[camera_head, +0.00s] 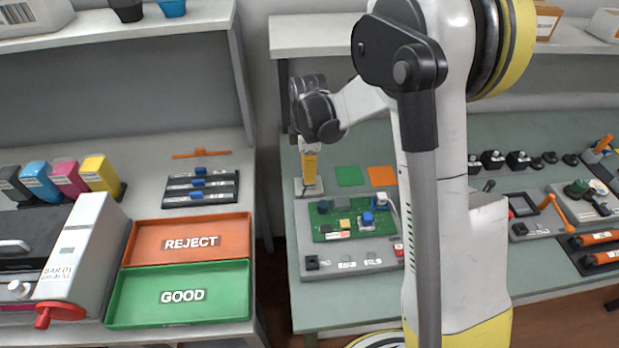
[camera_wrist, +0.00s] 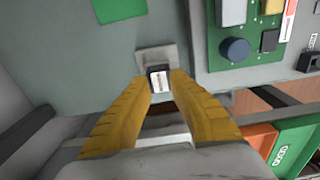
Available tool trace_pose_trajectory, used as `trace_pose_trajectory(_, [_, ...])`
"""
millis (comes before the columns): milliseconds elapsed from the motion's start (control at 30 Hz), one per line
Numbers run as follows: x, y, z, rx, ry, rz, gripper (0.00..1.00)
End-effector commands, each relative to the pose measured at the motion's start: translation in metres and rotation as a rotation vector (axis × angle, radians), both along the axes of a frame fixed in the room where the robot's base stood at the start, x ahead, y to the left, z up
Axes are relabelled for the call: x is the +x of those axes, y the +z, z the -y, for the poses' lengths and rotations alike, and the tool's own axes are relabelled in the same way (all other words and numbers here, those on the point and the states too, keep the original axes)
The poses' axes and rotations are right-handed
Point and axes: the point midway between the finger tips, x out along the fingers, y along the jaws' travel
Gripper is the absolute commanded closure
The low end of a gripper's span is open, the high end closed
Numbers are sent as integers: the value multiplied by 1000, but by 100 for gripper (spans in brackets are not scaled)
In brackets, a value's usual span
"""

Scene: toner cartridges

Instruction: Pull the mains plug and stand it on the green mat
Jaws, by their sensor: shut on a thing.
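My gripper (camera_head: 309,172) points down at the left end of the right-hand bench. In the wrist view its yellow fingers (camera_wrist: 161,82) are closed on the sides of a small dark plug with a pale label (camera_wrist: 159,77). The plug is directly over a light grey socket plate (camera_wrist: 152,55), which also shows under the fingers in the head view (camera_head: 300,188). I cannot tell whether the plug is seated in it. The fingers hide the plug in the head view. The flat green mat (camera_head: 349,176) lies bare just right of the gripper; its edge shows in the wrist view (camera_wrist: 120,9).
An orange mat (camera_head: 382,176) lies beside the green one. A grey fixture with a green circuit board (camera_head: 335,229) stands in front of the mats. The left bench holds a REJECT tray (camera_head: 140,243) and a GOOD tray (camera_head: 125,298). A gap separates the benches.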

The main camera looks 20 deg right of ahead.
Motion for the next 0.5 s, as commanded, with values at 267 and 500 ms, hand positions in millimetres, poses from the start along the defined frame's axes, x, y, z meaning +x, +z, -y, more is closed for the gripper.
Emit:
trace_pose_trajectory(267, [0, 5, 0, 0, 0, 1, 100])
trace_pose_trajectory(500, [0, 9, 0, 0, 0, 1, 100])
